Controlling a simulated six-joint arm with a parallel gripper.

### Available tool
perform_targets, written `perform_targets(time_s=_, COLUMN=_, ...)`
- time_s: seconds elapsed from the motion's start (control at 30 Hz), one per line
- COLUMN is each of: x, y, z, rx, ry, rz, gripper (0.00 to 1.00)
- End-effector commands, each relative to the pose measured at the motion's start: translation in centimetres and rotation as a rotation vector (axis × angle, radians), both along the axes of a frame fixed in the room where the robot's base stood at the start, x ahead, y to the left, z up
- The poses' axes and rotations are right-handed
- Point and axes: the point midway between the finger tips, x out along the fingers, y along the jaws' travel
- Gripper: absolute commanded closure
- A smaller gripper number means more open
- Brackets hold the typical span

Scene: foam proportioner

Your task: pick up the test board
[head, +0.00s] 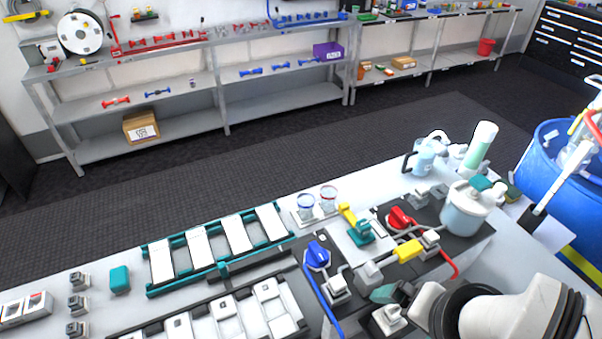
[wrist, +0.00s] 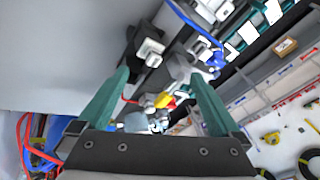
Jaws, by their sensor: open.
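Several flat white boards (head: 198,246) lie side by side in a teal rack (head: 151,291) on the bench in the head view. I cannot tell which is the test board. More white pieces (head: 226,308) sit in a dark rack in front of it. My gripper (wrist: 160,78) is open, with two teal fingers spread and nothing between them in the wrist view. In the head view my arm comes in from the lower right, and a teal finger shows beside a dark fixture, right of both racks. The other finger is hidden there.
Blue (head: 317,255) and red (head: 400,218) valve knobs, a yellow fitting (head: 408,251) and hoses crowd the bench near my arm. Two small cups (head: 328,200) stand behind. A pump-topped jar (head: 465,212) and blue drum (head: 552,168) are at right. A teal block (head: 119,279) lies left.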

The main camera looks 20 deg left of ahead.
Motion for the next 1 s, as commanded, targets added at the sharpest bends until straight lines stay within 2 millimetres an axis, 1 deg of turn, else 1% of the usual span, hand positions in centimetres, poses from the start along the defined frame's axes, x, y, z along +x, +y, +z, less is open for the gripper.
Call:
perform_targets(time_s=0.03, x=3.0, y=1.0, z=2.0, rx=-0.015, ry=-0.093, rz=0.070, gripper=0.00)
perform_targets(time_s=0.07, x=5.0, y=1.8, z=3.1, rx=-0.028, ry=-0.139, rz=0.120, gripper=0.00)
perform_targets(time_s=0.1, x=7.1, y=2.9, z=3.8, rx=-0.044, ry=-0.167, rz=0.182, gripper=0.00)
perform_targets(time_s=0.17, x=9.5, y=4.7, z=4.1, rx=-0.068, ry=-0.181, rz=0.266, gripper=0.00)
perform_targets(time_s=0.2, x=11.1, y=6.0, z=3.9, rx=-0.083, ry=-0.180, rz=0.322, gripper=0.00)
perform_targets(time_s=0.27, x=13.3, y=8.2, z=3.2, rx=-0.108, ry=-0.172, rz=0.412, gripper=0.00)
perform_targets(time_s=0.3, x=14.7, y=10.0, z=2.4, rx=-0.124, ry=-0.166, rz=0.477, gripper=0.00)
perform_targets(time_s=0.37, x=16.9, y=13.1, z=0.8, rx=-0.153, ry=-0.158, rz=0.584, gripper=0.00)
perform_targets(time_s=0.4, x=18.2, y=15.4, z=-0.6, rx=-0.172, ry=-0.154, rz=0.659, gripper=0.00)
perform_targets(time_s=0.43, x=19.0, y=17.2, z=-1.9, rx=-0.187, ry=-0.150, rz=0.716, gripper=0.00)
perform_targets(time_s=0.47, x=19.8, y=19.1, z=-3.2, rx=-0.202, ry=-0.147, rz=0.773, gripper=0.00)
perform_targets(time_s=0.5, x=20.5, y=21.4, z=-5.0, rx=-0.220, ry=-0.146, rz=0.843, gripper=0.00)
perform_targets(time_s=0.53, x=20.8, y=22.9, z=-6.3, rx=-0.231, ry=-0.145, rz=0.889, gripper=0.00)
perform_targets(time_s=0.6, x=21.3, y=25.6, z=-8.7, rx=-0.253, ry=-0.145, rz=0.971, gripper=0.00)
perform_targets(time_s=0.63, x=21.3, y=26.4, z=-9.4, rx=-0.258, ry=-0.145, rz=0.995, gripper=0.00)
perform_targets(time_s=0.7, x=21.4, y=27.6, z=-10.7, rx=-0.268, ry=-0.145, rz=1.031, gripper=0.00)
perform_targets(time_s=0.77, x=21.7, y=28.1, z=-11.8, rx=-0.272, ry=-0.145, rz=1.042, gripper=0.00)
perform_targets(time_s=1.0, x=23.5, y=29.8, z=-18.0, rx=-0.270, ry=-0.142, rz=1.038, gripper=0.00)
